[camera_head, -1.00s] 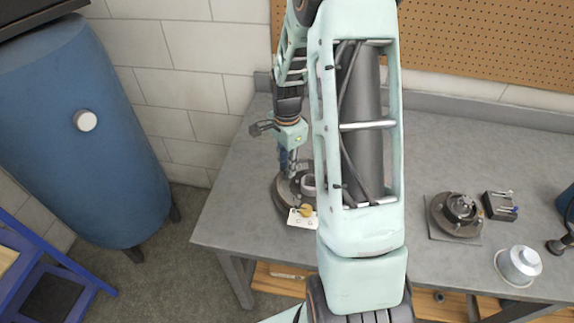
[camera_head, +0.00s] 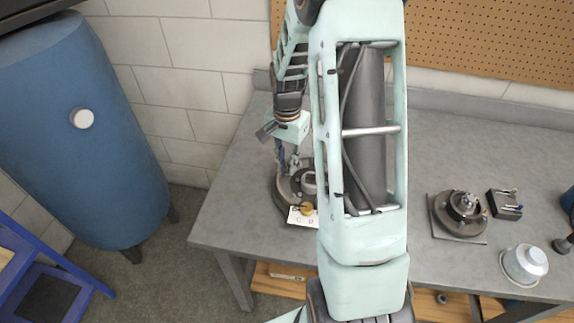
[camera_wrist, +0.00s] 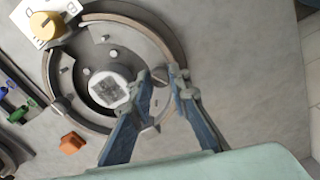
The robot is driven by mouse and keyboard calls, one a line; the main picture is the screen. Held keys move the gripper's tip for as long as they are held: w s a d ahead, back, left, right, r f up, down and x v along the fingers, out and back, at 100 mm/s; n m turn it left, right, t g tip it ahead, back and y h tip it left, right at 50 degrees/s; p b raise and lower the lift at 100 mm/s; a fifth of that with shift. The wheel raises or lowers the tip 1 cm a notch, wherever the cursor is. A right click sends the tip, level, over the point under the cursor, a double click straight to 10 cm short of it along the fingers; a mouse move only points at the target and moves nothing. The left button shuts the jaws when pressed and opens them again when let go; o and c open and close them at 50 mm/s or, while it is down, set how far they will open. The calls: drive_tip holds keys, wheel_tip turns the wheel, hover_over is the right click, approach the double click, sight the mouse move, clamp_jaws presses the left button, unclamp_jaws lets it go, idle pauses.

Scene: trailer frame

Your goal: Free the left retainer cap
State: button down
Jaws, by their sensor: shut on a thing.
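The round brake assembly (camera_head: 284,203) lies on the bench, partly hidden behind my arm. It fills the upper middle of the wrist view (camera_wrist: 176,30), with curved shoes around a hub with a pale square-looking face (camera_wrist: 108,90). My gripper (camera_head: 289,172) points down at the assembly's left side. In the wrist view its two blue fingers (camera_wrist: 164,78) close in beside the hub, over the shoe. They are shut on a small part at the shoe, apparently the left retainer cap, which the fingertips mostly hide.
A white card (camera_head: 301,217) with a yellow knob (camera_wrist: 43,27) lies against the assembly. An orange block (camera_wrist: 72,142) sits nearby. A second assembly (camera_head: 462,211), a dark tool block (camera_head: 505,204) and a silver canister (camera_head: 525,263) stand at right. A blue tank (camera_head: 85,150) stands left of the bench.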

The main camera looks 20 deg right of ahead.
sight(287, 166)
drive_tip(key=n+b, duration=0.1)
drive_tip(key=n, duration=0.5)
drive_tip(key=shift+n, duration=0.3)
drive_tip(key=n, duration=0.5)
drive_tip(key=shift+b, duration=0.35)
drive_tip(key=shift+n, duration=0.4)
drive_tip(key=c, duration=1.8)
unclamp_jaws()
wheel_tip(287, 166, up, 12)
